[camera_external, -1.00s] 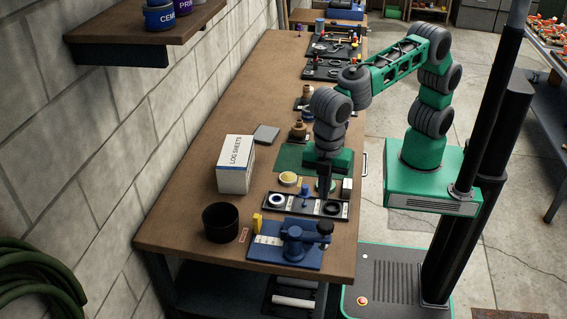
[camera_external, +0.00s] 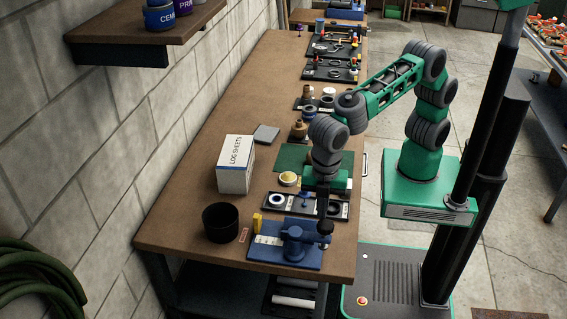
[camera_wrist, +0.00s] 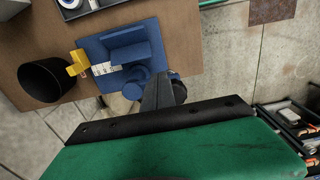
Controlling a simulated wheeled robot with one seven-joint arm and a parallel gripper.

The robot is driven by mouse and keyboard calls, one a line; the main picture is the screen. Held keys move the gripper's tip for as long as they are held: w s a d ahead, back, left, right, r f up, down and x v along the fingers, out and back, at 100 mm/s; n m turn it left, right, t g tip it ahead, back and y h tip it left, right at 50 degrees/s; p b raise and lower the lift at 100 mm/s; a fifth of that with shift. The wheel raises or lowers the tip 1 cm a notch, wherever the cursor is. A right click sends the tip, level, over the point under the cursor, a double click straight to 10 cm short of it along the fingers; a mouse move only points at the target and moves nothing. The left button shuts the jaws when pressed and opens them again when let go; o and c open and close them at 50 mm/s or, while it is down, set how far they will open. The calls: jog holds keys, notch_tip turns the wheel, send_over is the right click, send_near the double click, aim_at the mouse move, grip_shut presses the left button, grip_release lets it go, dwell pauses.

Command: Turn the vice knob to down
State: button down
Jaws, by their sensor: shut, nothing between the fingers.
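The blue vice (camera_external: 292,246) sits on its blue base plate at the near end of the workbench. Its dark round knob (camera_external: 325,228) is at the vice's right side, by the bench's right edge. My gripper (camera_external: 322,214) is shut and empty, pointing down, with its tips right at the knob; I cannot tell whether they touch. In the wrist view the vice (camera_wrist: 122,52) is at top centre-left. My gripper's dark fingers (camera_wrist: 158,92) there cover part of the knob (camera_wrist: 179,89).
A black cup (camera_external: 220,222) and a yellow block (camera_external: 257,222) stand left of the vice. Behind it are a tray of rings (camera_external: 312,212) and the log sheets box (camera_external: 236,165). The bench's right edge is close, with floor beyond.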

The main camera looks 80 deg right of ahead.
jog(key=shift+s+r, duration=0.1)
jog(key=shift+s, duration=0.1)
dwell(0.5)
jog(key=shift+s+a+p, duration=0.1)
jog(key=shift+s+p, duration=0.3)
jog(key=shift+s, duration=0.85)
jog(key=r+p, duration=0.1)
jog(key=r, duration=0.1)
jog(key=r+p, duration=0.3)
jog(key=r, duration=0.1)
jog(key=shift+s+d, duration=0.2)
jog(key=shift+d, duration=0.15)
